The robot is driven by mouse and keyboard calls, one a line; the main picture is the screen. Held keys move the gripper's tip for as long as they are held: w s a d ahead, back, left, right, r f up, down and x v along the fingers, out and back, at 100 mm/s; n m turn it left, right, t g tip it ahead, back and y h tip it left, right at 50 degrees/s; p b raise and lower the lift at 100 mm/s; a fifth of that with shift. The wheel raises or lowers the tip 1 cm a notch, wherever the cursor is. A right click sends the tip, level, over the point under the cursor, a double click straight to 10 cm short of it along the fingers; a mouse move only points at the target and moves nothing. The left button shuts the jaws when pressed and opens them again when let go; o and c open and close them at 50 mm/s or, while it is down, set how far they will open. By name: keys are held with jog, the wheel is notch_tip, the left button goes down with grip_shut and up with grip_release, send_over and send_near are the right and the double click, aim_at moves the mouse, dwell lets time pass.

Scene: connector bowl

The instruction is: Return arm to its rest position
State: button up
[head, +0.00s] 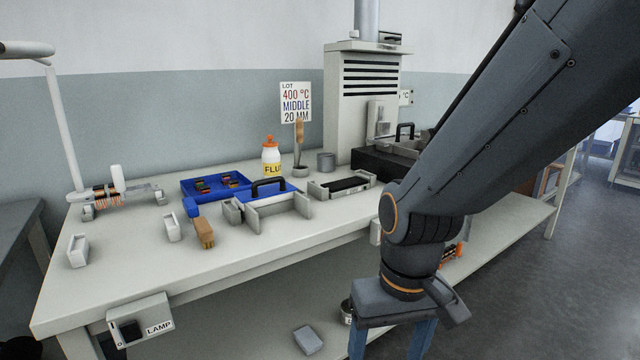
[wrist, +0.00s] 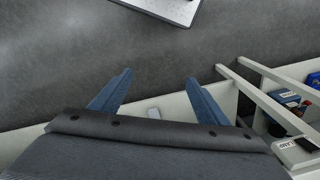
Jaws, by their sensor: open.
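My arm reaches down from the upper right in the head view. My gripper (head: 391,345) hangs beyond the front edge of the workbench (head: 140,270), at the height of the lower shelf. Its two blue fingers are spread apart with nothing between them. In the wrist view the open fingers (wrist: 158,80) point out over the grey floor, clear of any object. In the head view my arm hides part of the bench's right side. A small round metal container (head: 347,313) stands below the bench, just left of the gripper, partly covered by it.
The bench holds a blue tray (head: 215,187), a glue-like FLU bottle (head: 271,158), a grey fixture (head: 268,212) and a vented cabinet (head: 362,95). A LAMP switch box (head: 141,320) sits on the front edge. A grey block (head: 308,340) lies below. Open floor (head: 595,240) is at right.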

jog(key=s+d+r+m+p, duration=0.2)
jog(key=d+r+p, duration=0.7)
jog(key=p, duration=0.3)
jog(key=shift+r+h, duration=0.4)
jog(key=shift+r, duration=0.35)
jog(key=shift+s+d, duration=0.1)
